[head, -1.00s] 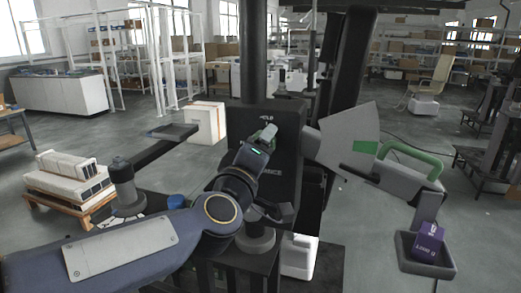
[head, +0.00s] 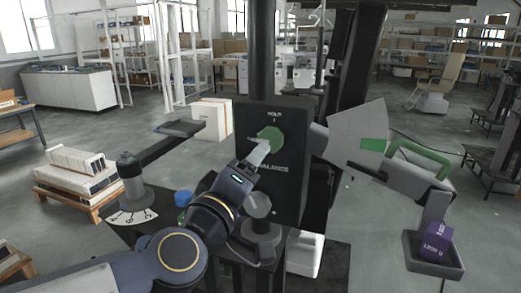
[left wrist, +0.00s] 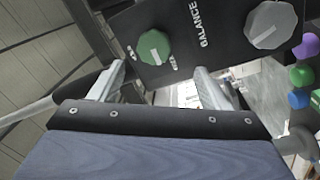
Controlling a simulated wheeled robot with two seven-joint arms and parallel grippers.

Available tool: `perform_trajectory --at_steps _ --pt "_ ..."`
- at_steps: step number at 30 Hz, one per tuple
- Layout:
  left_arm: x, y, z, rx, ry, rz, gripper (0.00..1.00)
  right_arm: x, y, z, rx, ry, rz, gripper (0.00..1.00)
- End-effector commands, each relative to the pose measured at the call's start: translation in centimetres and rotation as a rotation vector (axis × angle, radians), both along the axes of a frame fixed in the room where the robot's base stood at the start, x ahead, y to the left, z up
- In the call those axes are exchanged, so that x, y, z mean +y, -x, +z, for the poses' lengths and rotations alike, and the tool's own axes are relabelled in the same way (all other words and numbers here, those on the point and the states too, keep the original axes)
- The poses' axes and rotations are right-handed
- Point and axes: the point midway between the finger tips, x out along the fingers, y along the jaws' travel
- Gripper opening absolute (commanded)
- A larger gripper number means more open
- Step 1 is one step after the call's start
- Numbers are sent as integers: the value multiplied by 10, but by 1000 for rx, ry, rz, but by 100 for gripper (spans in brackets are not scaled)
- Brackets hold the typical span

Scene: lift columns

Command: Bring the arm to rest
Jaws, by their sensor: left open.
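A black panel (head: 290,185) marked HOLD and BALANCE stands on a dark column, with a green knob (head: 270,138) on its face. My left gripper (head: 258,155) is just in front of and below the green knob, its arm coming in from the lower left. In the left wrist view the jaws (left wrist: 158,88) are spread with nothing between them, and the green knob (left wrist: 152,48) shows beyond them, with no clear contact. A pale grey-green knob (left wrist: 270,25) is on the other side of the word BALANCE. My right gripper is out of view.
White boxes (head: 75,175) sit on a pallet.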

Motion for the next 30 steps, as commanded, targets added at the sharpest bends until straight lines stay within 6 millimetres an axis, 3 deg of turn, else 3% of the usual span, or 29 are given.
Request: perform_trajectory --at_steps 2,5,12,16,21,30 --pt "22 8 -7 12 -82 -41 70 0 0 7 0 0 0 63" --pt "54 31 -39 79 -247 -122 70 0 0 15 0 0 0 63" --pt "131 129 -160 455 -610 -276 70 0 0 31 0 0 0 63" --pt "156 176 -203 641 -701 -318 70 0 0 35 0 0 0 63" --pt "171 210 -228 768 -746 -345 70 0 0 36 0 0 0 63" --pt "172 214 -232 786 -753 -353 70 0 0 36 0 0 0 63"
